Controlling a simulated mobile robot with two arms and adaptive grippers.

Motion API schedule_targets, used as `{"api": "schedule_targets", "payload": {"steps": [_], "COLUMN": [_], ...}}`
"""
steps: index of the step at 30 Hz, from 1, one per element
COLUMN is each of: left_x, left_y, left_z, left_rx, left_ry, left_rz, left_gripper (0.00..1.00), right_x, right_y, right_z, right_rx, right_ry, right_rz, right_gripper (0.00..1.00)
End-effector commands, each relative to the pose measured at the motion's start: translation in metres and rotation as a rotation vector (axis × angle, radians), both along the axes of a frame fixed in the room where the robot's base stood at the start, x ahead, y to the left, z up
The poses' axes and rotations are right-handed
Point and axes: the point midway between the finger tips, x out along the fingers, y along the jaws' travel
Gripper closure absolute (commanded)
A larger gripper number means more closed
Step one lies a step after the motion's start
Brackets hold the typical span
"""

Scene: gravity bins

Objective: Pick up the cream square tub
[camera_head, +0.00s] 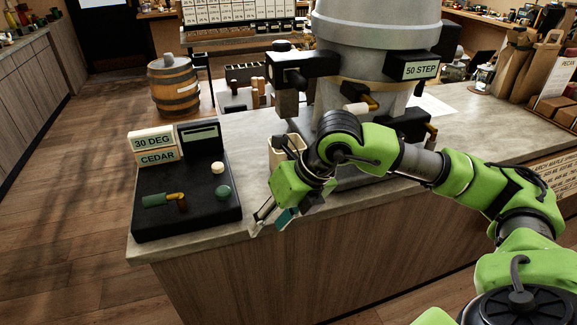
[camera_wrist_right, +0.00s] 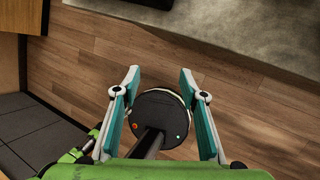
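A cream square tub (camera_head: 276,155) stands on the counter in the head view, just behind my right gripper and below the grey machine. The gripper and forearm hide part of it. My right gripper (camera_head: 270,219) hangs over the counter's front edge, nearer to the camera than the tub and apart from it. In the wrist view my right gripper (camera_wrist_right: 160,72) is open, with its two teal-padded fingers spread and nothing held between them. The tub does not show in the wrist view. My left gripper is in neither view.
The grey machine (camera_head: 375,45), with dark side boxes, rises behind my right arm. A wooden barrel (camera_head: 174,86) stands beyond. Brown bags (camera_head: 520,70) stand at the right.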

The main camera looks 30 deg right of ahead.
Motion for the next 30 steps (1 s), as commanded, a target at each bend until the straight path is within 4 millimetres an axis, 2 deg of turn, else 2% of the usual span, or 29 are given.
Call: {"api": "schedule_targets", "payload": {"steps": [1, 3, 7, 11, 24, 30], "left_x": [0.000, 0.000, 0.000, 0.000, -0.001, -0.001], "left_y": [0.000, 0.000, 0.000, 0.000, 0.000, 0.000], "left_z": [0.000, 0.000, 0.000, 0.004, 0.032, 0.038], "left_rx": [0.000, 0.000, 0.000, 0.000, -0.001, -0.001], "left_ry": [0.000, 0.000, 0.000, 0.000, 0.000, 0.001], "left_rz": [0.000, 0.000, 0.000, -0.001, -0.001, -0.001], "left_gripper": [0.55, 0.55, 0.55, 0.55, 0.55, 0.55], "right_x": [0.005, 0.007, 0.006, 0.015, 0.094, 0.117], "right_y": [-0.035, -0.074, -0.115, -0.126, -0.143, -0.149], "right_z": [0.005, 0.010, 0.019, 0.024, 0.024, 0.022], "right_rx": [-0.099, -0.205, -0.313, -0.336, -0.333, -0.333], "right_ry": [-0.007, -0.007, -0.007, -0.005, -0.003, -0.004], "right_rz": [-0.066, -0.145, -0.239, -0.263, -0.259, -0.256], "right_gripper": [0.61, 0.61, 0.61, 0.61, 0.61, 0.61]}}
